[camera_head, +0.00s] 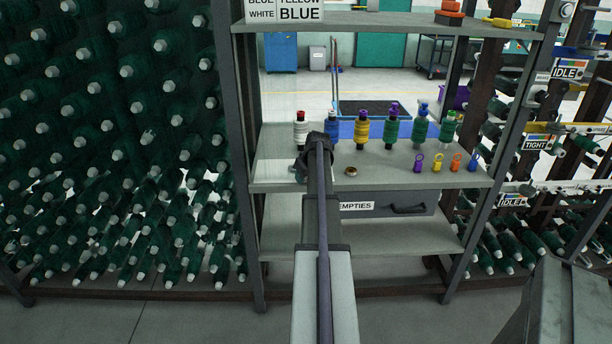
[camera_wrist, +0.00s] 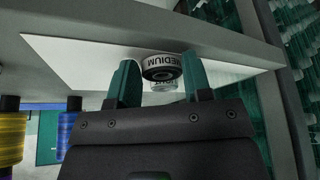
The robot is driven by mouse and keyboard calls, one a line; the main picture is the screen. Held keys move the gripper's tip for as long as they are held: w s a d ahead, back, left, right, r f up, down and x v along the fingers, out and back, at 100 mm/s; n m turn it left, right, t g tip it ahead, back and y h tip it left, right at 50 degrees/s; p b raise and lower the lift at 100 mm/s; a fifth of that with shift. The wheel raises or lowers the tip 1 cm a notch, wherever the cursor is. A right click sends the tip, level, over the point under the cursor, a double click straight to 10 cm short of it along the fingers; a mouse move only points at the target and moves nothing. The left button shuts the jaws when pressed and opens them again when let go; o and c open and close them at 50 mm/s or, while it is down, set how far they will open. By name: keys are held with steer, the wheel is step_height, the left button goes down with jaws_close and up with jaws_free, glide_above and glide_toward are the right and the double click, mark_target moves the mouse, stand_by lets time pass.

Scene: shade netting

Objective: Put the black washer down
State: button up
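The black washer (camera_wrist: 162,67), a dark ring lettered MEDIUM, shows at the top centre of the wrist view. In the head view my arm hides the washer and most of the gripper, at the left part of the middle shelf (camera_head: 400,178).
A row of thread bobbins, including a white one (camera_head: 301,130) and a blue one (camera_head: 332,128), stands along the shelf's back. A small brass ring (camera_head: 351,171) lies right of my arm. Small coloured tags, one purple (camera_head: 418,163), stand at the right. An EMPTIES drawer (camera_head: 385,208) is below.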

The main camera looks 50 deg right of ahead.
steer(key=shift+o, duration=0.3)
steer(key=shift+s+a+f, duration=0.1)
steer(key=shift+s+a, duration=0.2)
steer(key=shift+o, duration=0.3)
steer(key=w+p+v, duration=0.1)
steer(key=p+v, duration=1.1)
steer(key=shift+d+r+p, duration=0.3)
steer(key=shift+r+p, duration=0.05)
steer(key=shift+r, duration=0.05)
steer(key=w+a+n+g+y, duration=0.1)
steer(key=w+a, duration=0.2)
steer(key=a, duration=0.8)
steer(key=w+a+f, duration=0.1)
steer(key=w+a, duration=0.1)
steer(key=a, duration=1)
steer(key=w+a+n+g+y, duration=0.1)
steer(key=w+a, duration=0.2)
steer(key=a, duration=0.8)
steer(key=s+a+n+g, duration=0.1)
steer(key=s+a, duration=0.4)
steer(key=a, duration=0.7)
steer(key=s+a+g, duration=0.1)
steer(key=s+a, duration=0.4)
steer(key=a, duration=0.8)
steer(key=shift+a+f+n+g, duration=0.3)
steer(key=shift+n, duration=0.1)
